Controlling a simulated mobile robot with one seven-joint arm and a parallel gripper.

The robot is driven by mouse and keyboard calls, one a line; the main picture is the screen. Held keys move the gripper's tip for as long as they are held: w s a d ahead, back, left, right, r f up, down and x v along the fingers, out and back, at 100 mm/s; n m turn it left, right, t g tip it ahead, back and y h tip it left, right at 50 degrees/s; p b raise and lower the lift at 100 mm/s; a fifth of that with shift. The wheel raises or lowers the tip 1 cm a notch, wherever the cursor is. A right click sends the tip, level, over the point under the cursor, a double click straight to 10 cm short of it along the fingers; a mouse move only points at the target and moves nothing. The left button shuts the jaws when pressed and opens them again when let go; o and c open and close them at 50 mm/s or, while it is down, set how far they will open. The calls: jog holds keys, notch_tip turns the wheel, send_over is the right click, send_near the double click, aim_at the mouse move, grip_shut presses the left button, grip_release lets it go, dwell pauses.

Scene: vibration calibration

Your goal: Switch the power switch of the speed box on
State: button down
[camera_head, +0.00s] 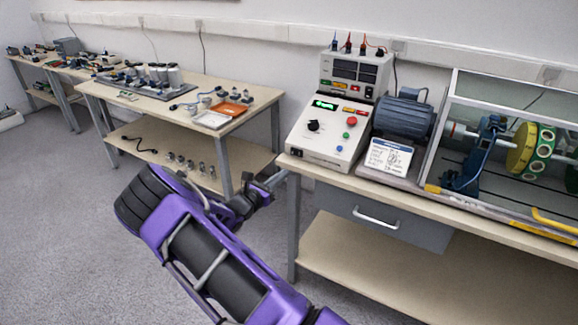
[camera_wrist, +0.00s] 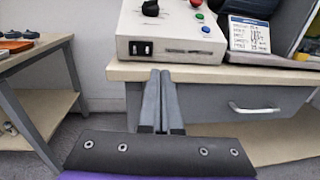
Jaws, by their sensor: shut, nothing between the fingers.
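The speed box (camera_head: 327,135) is a cream control box with a sloped panel on the right bench, with a lit green display, a black knob and red, green and blue buttons. In the wrist view the speed box (camera_wrist: 168,48) shows its front face. The black power switch (camera_wrist: 141,48) sits at the left of that face; it also shows small in the head view (camera_head: 295,153). I cannot tell its position. My gripper (camera_wrist: 159,73) is shut and empty, its fingertips below and slightly right of the switch, seen against the bench edge. In the head view my gripper (camera_head: 279,179) is left of the bench.
The right bench (camera_head: 470,212) has a grey drawer (camera_head: 380,220) under its top. A motor (camera_head: 404,114), a label card (camera_head: 389,158) and a caged rotor rig (camera_head: 520,145) stand right of the box. A second bench (camera_head: 245,118) with small parts stands left, with floor between.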

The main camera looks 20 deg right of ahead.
jog(key=shift+s+a, duration=1.3)
